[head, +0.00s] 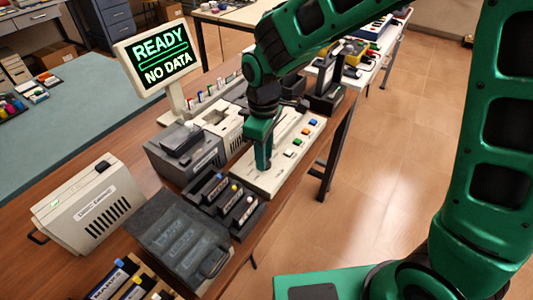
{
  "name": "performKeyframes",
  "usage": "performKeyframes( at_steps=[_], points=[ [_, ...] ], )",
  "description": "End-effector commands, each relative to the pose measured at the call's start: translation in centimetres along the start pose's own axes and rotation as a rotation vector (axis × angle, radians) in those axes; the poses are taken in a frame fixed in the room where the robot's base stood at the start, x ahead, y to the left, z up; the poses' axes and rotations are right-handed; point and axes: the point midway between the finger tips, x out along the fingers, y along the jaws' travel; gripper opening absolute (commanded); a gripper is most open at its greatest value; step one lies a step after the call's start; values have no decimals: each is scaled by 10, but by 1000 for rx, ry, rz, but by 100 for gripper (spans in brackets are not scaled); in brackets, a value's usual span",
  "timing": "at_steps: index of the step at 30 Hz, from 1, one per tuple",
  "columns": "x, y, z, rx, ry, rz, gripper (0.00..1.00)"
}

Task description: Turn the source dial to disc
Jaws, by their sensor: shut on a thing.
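The cream control panel (266,187) lies flat on the wooden table, with several coloured buttons, green, orange, blue and white, along its right part. My green gripper (262,164) points down onto the panel's left-middle part. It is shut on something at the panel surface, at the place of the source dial. The dial itself is hidden by the fingers, so its pointer and setting cannot be read. The panel's printed labels are too small to read.
A grey drive box (185,155) stands left of the panel. A dark tray with labelled cartridges (228,198) sits in front of it. A cream case (90,210) and a grey translucent-lidded box (180,240) are nearer. The floor to the right is clear.

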Motion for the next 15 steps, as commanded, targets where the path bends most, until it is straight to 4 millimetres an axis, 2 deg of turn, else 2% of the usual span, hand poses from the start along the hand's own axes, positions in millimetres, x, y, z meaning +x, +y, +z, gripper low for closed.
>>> performKeyframes(
  at_steps=[7,8,10,15],
  points=[
    [1,1,2,3,-3,0,6],
    [1,1,2,3,-3,0,30],
    [0,1,1,3,-3,0,47],
    [0,0,1,2,-2,0,47]
  ],
)
